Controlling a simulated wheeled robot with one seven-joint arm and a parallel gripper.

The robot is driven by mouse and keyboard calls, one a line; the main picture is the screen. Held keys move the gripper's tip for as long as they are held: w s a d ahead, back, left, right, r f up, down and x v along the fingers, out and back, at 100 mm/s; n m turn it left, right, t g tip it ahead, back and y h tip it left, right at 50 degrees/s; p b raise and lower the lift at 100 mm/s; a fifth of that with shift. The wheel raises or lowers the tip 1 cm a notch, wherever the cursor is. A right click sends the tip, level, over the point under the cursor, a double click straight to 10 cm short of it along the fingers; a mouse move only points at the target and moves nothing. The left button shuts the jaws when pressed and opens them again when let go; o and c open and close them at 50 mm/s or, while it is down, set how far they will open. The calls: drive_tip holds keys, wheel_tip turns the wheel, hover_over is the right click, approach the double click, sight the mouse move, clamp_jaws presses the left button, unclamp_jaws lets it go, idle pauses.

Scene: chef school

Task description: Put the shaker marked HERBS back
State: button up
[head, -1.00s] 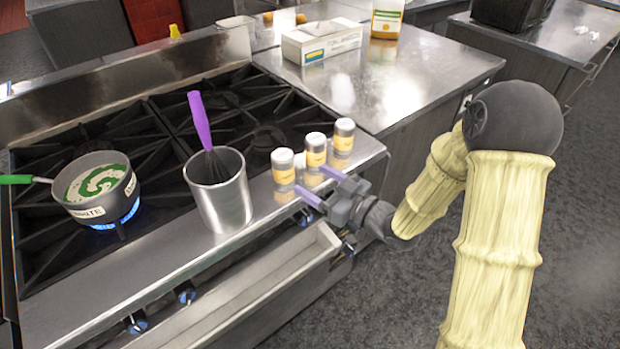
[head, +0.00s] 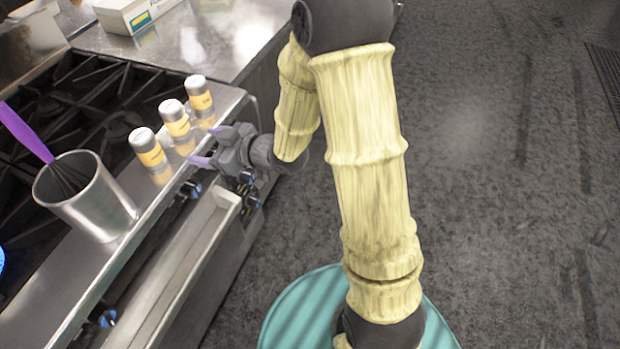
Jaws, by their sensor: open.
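A steel pot (head: 88,205) holding a purple-handled whisk (head: 28,132) stands left of the shakers. An open, long tray-like drawer (head: 170,270) and blue-ringed knobs are below the ledge. A white box (head: 135,12) lies on the counter behind. The dark floor (head: 500,200) at right is clear.

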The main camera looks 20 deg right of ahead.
drive_tip(key=d+f+m+h, duration=0.25)
drive_tip(key=d+h, duration=0.35)
drive_tip(key=d, duration=0.3)
drive_tip(key=s+d+m+g+h, duration=0.2)
drive_tip(key=s+d+m+g, duration=0.1)
drive_tip(key=s, duration=0.5)
drive_tip(key=s+d+m+g+h, duration=0.3)
drive_tip(key=s+d+m+g, duration=0.1)
drive_tip(key=s+d, duration=0.3)
drive_tip(key=shift+s+d+r+m, duration=0.2)
drive_tip(key=shift+s+r+m, duration=0.1)
drive_tip(key=shift+s+m, duration=0.3)
